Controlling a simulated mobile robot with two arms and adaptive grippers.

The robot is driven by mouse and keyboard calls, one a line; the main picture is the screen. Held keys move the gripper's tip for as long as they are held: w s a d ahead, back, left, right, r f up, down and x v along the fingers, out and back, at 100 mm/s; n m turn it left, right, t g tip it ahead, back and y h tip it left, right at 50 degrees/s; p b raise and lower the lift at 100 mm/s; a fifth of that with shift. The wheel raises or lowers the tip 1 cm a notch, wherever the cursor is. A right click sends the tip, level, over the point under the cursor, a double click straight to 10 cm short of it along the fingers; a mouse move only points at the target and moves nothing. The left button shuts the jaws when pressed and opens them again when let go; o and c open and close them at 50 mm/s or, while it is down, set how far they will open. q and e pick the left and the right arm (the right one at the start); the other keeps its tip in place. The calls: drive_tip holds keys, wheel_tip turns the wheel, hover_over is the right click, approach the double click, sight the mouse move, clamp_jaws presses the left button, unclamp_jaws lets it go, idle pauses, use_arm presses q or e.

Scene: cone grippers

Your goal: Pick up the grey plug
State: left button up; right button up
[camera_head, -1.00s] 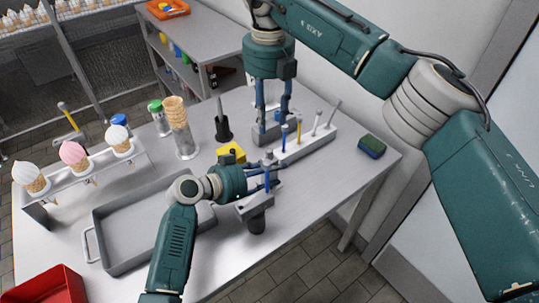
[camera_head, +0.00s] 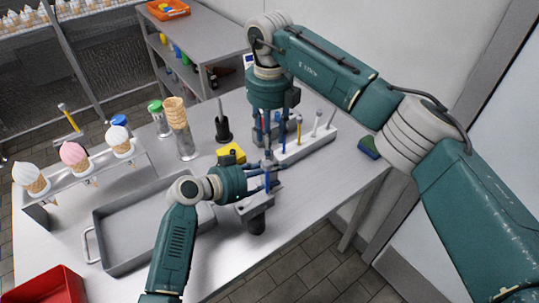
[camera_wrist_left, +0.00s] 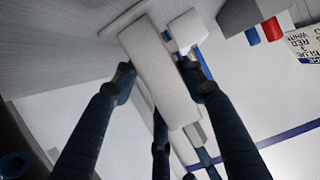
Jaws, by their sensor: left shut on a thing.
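My left gripper (camera_head: 268,180) is low over the table's front right part, its fingers shut on a light grey block, which I take for the grey plug. In the left wrist view this block (camera_wrist_left: 160,70) lies between the fingers; its far end is partly hidden. Just below the gripper in the head view is a grey piece (camera_head: 254,205) on a dark round post (camera_head: 257,224). I cannot tell whether it is part of the held block. My right gripper (camera_head: 270,140) points down at the left end of the white rack; its fingertips are partly hidden.
The white rack (camera_head: 312,146) holds several upright sticks. A yellow block (camera_head: 232,151), a dark stand (camera_head: 223,128) and a cone stack (camera_head: 177,115) are behind my left gripper. A grey tray (camera_head: 103,222) lies to the left.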

wheel_tip(320, 180, down, 4)
drive_tip(key=shift+w+f, duration=0.1)
drive_tip(key=shift+w, duration=0.05)
drive_tip(key=shift+c, duration=0.5)
clamp_jaws()
drive_tip(key=shift+r, duration=0.2)
wheel_tip(320, 180, up, 10)
drive_tip(key=shift+f, duration=0.1)
use_arm(q)
drive_tip(key=o, duration=1.4)
